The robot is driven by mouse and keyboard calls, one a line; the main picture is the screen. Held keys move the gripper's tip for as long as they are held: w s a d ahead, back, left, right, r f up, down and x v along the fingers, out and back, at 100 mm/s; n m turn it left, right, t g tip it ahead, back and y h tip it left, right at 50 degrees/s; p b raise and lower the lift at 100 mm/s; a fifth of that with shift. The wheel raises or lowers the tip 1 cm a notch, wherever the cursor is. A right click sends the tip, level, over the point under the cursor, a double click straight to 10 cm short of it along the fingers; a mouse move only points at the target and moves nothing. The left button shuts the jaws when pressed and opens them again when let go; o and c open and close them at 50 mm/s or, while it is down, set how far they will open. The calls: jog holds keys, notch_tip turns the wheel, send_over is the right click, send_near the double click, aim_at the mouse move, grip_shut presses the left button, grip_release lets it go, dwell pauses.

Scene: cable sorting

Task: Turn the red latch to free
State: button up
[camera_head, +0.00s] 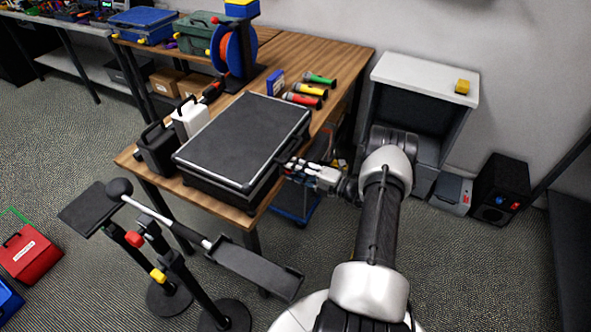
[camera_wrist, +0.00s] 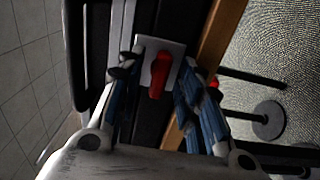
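The red latch (camera_wrist: 159,75) shows in the wrist view as a small red lever on a pale metal plate (camera_wrist: 148,78), on the side of the dark case (camera_wrist: 93,50). In the head view the closed black case (camera_head: 243,137) with silver edging lies on the wooden table; I cannot make out the latch there. My gripper (camera_head: 292,165) is at the case's right side. In the wrist view my gripper (camera_wrist: 157,82) is open, with one blue-padded finger on each side of the latch. Whether a finger touches the latch I cannot tell.
The wooden table (camera_head: 338,70) carries several colored flashlights, a blue box (camera_head: 275,82) and a cable reel (camera_head: 232,50). White (camera_head: 190,119) and black (camera_head: 157,149) containers stand left of the case. A blue cart (camera_head: 295,201) is below the gripper. A black stand (camera_head: 255,268) is in front.

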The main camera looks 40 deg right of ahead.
jog(key=shift+c, duration=0.2)
grip_shut()
jog(key=shift+n, duration=0.4)
jog(key=n+b, duration=0.3)
jog(key=n, duration=1.4)
jog(key=shift+n, duration=0.3)
dwell(0.5)
jog(key=shift+o, duration=0.2)
grip_release()
